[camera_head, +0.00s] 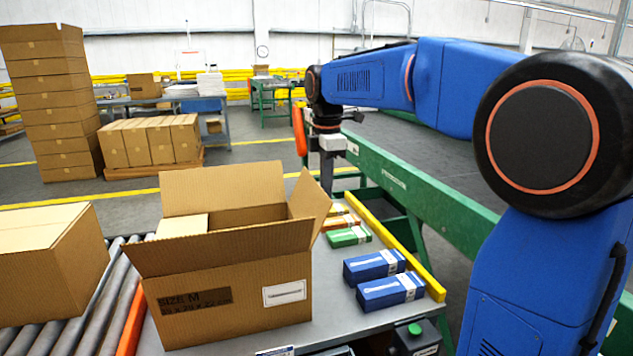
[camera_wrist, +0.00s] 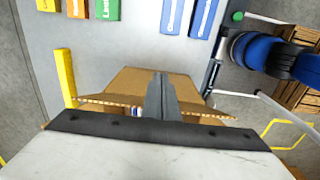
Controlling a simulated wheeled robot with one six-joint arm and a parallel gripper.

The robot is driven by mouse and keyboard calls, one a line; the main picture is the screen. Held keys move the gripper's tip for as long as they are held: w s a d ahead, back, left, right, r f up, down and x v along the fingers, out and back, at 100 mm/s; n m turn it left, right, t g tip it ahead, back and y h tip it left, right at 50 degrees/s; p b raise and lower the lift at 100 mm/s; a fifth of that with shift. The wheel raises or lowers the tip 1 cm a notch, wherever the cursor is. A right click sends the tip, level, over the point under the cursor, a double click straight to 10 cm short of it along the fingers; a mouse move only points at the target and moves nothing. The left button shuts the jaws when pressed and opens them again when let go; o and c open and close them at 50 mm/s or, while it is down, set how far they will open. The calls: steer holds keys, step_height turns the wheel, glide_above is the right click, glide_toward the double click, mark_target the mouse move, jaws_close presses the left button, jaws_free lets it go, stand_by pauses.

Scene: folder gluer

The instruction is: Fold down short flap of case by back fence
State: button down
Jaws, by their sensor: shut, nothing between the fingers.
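The open cardboard case (camera_head: 235,300) stands on the grey table in the head view. Its front long flap (camera_head: 215,247) leans outward and its back long flap (camera_head: 222,188) stands up. The right short flap (camera_head: 309,207) stands up, leaning outward. A pale panel (camera_head: 183,226) shows at the left end; I cannot tell whether it is a flap. My gripper (camera_head: 327,185) is shut and empty, pointing down beyond the right short flap, apparently clear of it. In the wrist view, my shut fingers (camera_wrist: 161,80) overlap the view of a brown flap (camera_wrist: 128,82); contact is unclear.
Blue cartons (camera_head: 390,290), a green carton (camera_head: 348,237) and other small cartons lie right of the case, along a yellow bar (camera_head: 395,245). A closed case (camera_head: 50,255) sits on rollers at left. A green rail (camera_head: 420,195) runs behind my arm.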

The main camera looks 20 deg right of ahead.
steer(key=shift+a, duration=3.25)
